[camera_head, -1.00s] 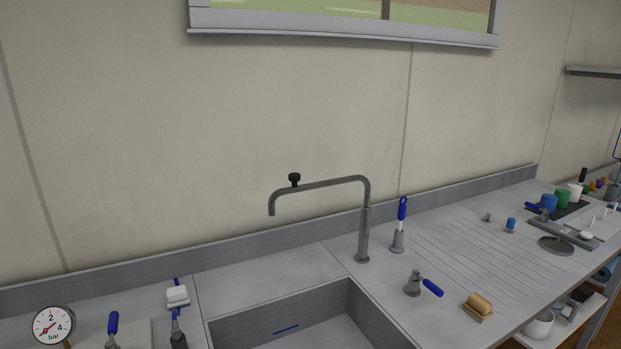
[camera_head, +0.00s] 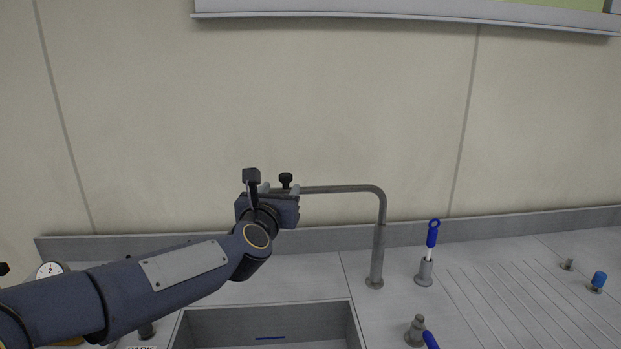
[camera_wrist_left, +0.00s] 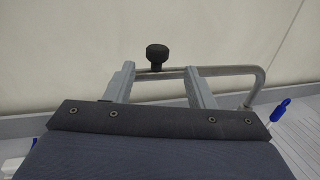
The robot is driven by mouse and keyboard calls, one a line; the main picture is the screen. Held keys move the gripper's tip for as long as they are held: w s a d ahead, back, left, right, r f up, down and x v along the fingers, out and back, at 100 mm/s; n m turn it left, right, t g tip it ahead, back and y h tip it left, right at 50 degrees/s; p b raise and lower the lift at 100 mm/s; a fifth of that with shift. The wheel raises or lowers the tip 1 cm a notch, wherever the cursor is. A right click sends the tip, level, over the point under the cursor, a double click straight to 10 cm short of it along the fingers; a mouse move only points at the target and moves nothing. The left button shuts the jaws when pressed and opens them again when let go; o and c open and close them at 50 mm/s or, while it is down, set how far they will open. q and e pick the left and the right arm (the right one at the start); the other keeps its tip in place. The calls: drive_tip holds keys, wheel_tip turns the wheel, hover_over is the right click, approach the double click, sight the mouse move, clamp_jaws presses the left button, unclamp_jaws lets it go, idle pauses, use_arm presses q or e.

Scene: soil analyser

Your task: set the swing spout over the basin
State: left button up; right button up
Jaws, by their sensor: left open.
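The swing spout (camera_head: 340,189) is a grey metal tube that rises from a post behind the basin's right corner and runs left. A black knob (camera_head: 286,179) stands on top near its free end. The basin (camera_head: 232,314) is sunk in the counter below. My left gripper (camera_head: 279,188) is open at the free end of the spout, which it partly hides in the head view. In the left wrist view the open fingers (camera_wrist_left: 157,82) stand either side of the knob (camera_wrist_left: 157,55), with the tube across between them. I cannot tell whether they touch it. My right gripper is out of view.
A blue-handled brush in a grey holder (camera_head: 424,272) stands right of the spout post. A grey tap with a blue lever (camera_head: 416,331) sits at the basin's right. A gauge (camera_head: 48,269) is partly behind my left arm. The wall rises close behind.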

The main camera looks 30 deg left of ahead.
sight(284, 181)
use_arm(q)
drive_tip(key=p+x, duration=0.1)
drive_tip(key=x, duration=0.6)
drive_tip(key=shift+w+a+p, duration=0.15)
drive_tip(key=shift+a+p, duration=0.05)
drive_tip(key=shift+p, duration=0.1)
clamp_jaws()
